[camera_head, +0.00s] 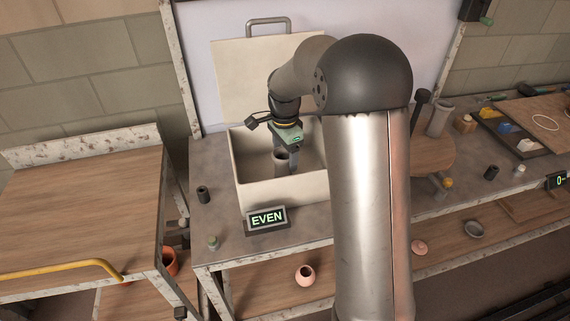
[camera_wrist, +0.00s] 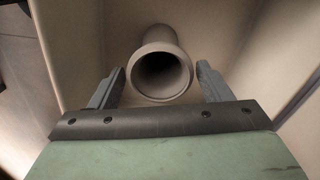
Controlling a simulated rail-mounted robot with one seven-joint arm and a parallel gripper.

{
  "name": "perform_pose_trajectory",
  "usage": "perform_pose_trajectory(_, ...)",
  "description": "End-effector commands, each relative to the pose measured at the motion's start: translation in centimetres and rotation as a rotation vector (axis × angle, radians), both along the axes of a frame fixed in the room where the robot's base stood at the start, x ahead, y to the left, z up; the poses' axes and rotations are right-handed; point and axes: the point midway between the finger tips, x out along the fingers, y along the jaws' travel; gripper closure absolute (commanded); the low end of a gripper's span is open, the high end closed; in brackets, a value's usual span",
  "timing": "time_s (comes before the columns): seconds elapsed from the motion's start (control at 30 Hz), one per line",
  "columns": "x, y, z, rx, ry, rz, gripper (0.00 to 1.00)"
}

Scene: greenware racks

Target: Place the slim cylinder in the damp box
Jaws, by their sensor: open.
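The damp box (camera_head: 285,194) is a cream open-topped box on the grey worktop, with its lid (camera_head: 240,85) standing up behind it. The slim cylinder (camera_head: 280,160) is a grey-brown hollow tube, upright inside the box. In the wrist view the cylinder (camera_wrist: 160,72) shows its open round mouth between the two fingers. My gripper (camera_head: 288,165) reaches down into the box. In the wrist view my gripper (camera_wrist: 160,85) is open, with a gap on either side of the cylinder. The cylinder's base is hidden in the head view.
A sign reading EVEN (camera_head: 266,219) stands before the box. A small dark cylinder (camera_head: 203,194) stands to its left. A round wooden board (camera_head: 432,155) and a grey tube (camera_head: 440,119) are to the right. The left wooden bench (camera_head: 85,215) is largely clear.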

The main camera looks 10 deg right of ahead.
Motion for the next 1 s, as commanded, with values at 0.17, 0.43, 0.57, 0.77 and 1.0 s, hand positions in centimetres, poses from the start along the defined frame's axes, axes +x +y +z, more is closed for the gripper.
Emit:
perform_pose_trajectory(0.17,0.1,0.1,3.8,0.001,-0.005,0.000,0.28)
perform_pose_trajectory(0.43,-0.5,0.2,6.7,0.001,-0.002,0.020,0.28)
perform_pose_trajectory(0.57,-4.4,0.6,7.9,0.001,-0.005,0.193,0.28)
perform_pose_trajectory(0.77,-16.7,1.5,7.9,0.001,-0.016,0.728,0.28)
perform_pose_trajectory(1.0,-28.1,1.8,4.8,0.001,-0.027,1.227,0.28)
